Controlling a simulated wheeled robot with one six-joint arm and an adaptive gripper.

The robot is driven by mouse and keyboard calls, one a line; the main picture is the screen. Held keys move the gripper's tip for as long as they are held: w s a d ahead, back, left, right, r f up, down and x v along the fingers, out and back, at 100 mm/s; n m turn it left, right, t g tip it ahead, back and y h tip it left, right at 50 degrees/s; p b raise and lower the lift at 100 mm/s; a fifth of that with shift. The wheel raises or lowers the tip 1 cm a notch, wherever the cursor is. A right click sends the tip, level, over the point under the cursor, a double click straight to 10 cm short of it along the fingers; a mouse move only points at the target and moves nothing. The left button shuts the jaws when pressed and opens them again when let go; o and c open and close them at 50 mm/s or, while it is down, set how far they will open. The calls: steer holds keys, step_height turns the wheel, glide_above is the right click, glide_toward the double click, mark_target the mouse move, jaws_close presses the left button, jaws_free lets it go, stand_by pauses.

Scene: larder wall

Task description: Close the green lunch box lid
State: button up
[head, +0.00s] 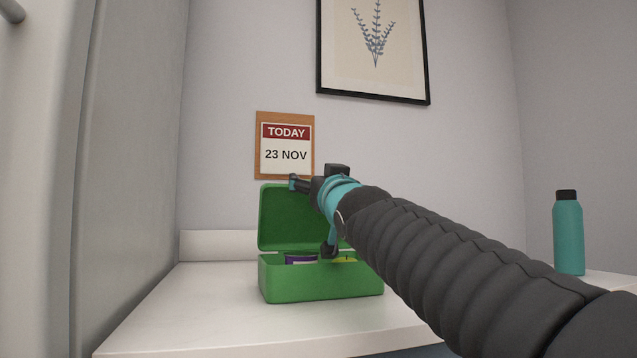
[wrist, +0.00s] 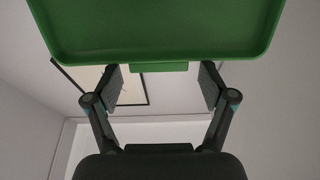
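The green lunch box (head: 320,280) stands on the white counter, its green lid (head: 285,222) raised upright at the back. A purple item (head: 300,259) and a yellow item (head: 344,260) show inside it. My gripper (head: 310,215) is in front of the raised lid, hiding its right part. In the wrist view, my gripper (wrist: 162,85) has its two fingers wide apart, with nothing between them but a small tab on the lid's edge near the fingertips. The lid (wrist: 160,30) fills the top of that view. I cannot tell whether the fingers touch it.
A teal bottle (head: 568,235) stands at the right on a white surface. A calendar sign (head: 285,145) and a framed plant picture (head: 373,45) hang on the wall behind. A grey panel (head: 120,180) borders the counter (head: 200,310) at left. The counter front is clear.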

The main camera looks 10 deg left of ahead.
stand_by(0.3)
steer(key=v, duration=1.2)
stand_by(0.3)
